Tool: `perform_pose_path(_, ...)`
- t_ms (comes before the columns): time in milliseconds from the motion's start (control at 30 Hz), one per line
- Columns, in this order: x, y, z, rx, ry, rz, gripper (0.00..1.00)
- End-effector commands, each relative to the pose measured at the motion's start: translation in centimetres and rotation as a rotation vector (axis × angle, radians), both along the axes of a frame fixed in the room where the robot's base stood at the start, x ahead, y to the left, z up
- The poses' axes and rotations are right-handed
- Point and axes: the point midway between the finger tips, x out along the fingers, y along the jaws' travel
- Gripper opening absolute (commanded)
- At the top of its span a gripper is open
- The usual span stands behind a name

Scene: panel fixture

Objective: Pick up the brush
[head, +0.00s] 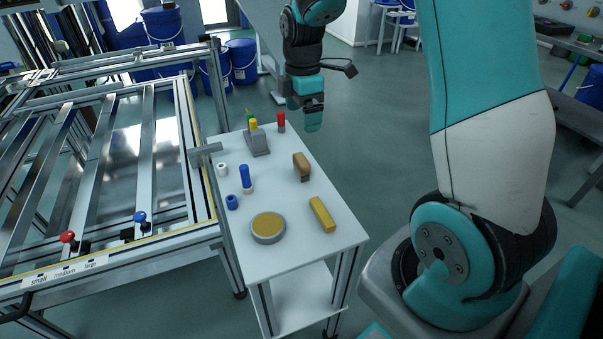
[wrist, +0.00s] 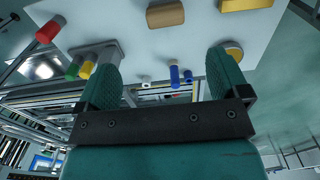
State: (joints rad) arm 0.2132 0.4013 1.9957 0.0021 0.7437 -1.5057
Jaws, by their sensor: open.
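The brush (head: 301,163) appears to be the brown wooden block with a darker underside, standing right of centre on the small white cart. In the wrist view the brush (wrist: 165,15) is a tan shape at the top middle, beyond and between my fingers. My gripper (head: 305,112) hangs past the cart's far edge, behind the brush and apart from it. In the wrist view my gripper (wrist: 164,68) is open, with nothing between its fingers.
The white cart (head: 285,240) also holds a yellow block (head: 322,214), round tin (head: 268,228), blue cylinder (head: 244,177), red cylinder (head: 281,122) and grey holder (head: 257,142). A metal frame (head: 190,150) borders it on the left. The cart top around the brush is clear.

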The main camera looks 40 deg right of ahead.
Motion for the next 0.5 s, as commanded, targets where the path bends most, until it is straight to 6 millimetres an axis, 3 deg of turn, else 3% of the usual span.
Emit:
perform_pose_path(300,-0.2,0.1,-7.5,0.003,0.005,0.000,0.94)
perform_pose_path(500,-0.1,0.2,-10.0,0.002,0.003,0.000,0.94)
